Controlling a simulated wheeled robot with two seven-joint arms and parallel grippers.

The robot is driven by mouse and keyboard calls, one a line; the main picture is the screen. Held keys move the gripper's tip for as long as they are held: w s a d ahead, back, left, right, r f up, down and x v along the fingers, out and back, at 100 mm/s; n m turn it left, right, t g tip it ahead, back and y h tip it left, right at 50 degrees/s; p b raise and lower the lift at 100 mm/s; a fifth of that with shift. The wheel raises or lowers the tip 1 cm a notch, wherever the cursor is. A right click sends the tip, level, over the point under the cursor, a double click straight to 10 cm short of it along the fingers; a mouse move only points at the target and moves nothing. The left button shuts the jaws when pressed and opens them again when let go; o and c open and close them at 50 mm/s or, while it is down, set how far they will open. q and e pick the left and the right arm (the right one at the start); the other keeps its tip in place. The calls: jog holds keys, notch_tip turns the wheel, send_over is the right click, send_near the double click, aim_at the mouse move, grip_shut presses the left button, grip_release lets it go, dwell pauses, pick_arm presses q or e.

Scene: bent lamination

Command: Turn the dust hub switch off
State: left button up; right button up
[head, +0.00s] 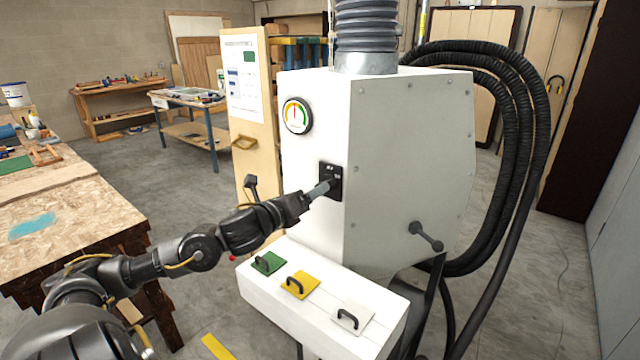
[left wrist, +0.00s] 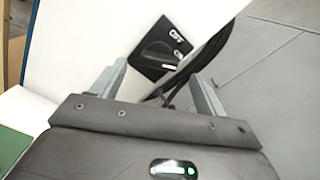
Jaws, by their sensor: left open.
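The dust hub (head: 400,150) is a white cabinet with a grey duct on top. Its switch (head: 330,181) is a black plate on the front face, below a round gauge. In the left wrist view the switch (left wrist: 158,56) shows a dark knob and small white markings. My left gripper (head: 322,188) is right at the switch in the head view and covers part of it. In the left wrist view the open fingers (left wrist: 160,85) point toward the switch, with the knob ahead between them. I cannot tell whether they touch it. My right gripper is not in view.
A white ledge with a green (head: 268,262), a yellow (head: 299,284) and a white handled plate (head: 352,318) juts out below the switch. Black hoses (head: 535,150) hang at the right. A workbench (head: 60,215) stands at the left.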

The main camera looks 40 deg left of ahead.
pick_arm(q)
jog(key=w+p, duration=0.1)
jog(key=w, duration=0.4)
jog(key=shift+w+p, duration=0.1)
jog(key=shift+p, duration=0.2)
